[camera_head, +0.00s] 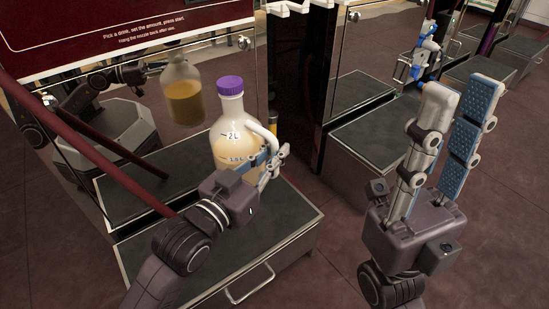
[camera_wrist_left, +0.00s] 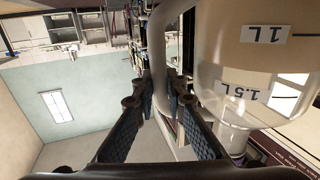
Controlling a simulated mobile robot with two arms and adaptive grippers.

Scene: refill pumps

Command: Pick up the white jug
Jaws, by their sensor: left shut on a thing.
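The white jug (camera_head: 226,143) has a purple cap, a pale handle, volume marks and cream-coloured liquid inside. It is upright above the dark-topped box, and its base is partly hidden by my arm, so I cannot tell whether it touches the box. My left gripper (camera_head: 272,160) is shut on the jug's handle at its right side. In the left wrist view the jug (camera_wrist_left: 246,75) fills the upper right, upside down, with the handle between the fingers (camera_wrist_left: 162,92). My right gripper (camera_head: 461,92) is open and empty, raised at the right, apart from the jug.
The box (camera_head: 285,222) with a metal handle stands below the jug. A reflective dispenser panel (camera_head: 225,70) stands behind and mirrors the jug and arm. A dark red hose (camera_head: 100,155) crosses the left. More boxes (camera_head: 378,140) stand to the right; floor between is clear.

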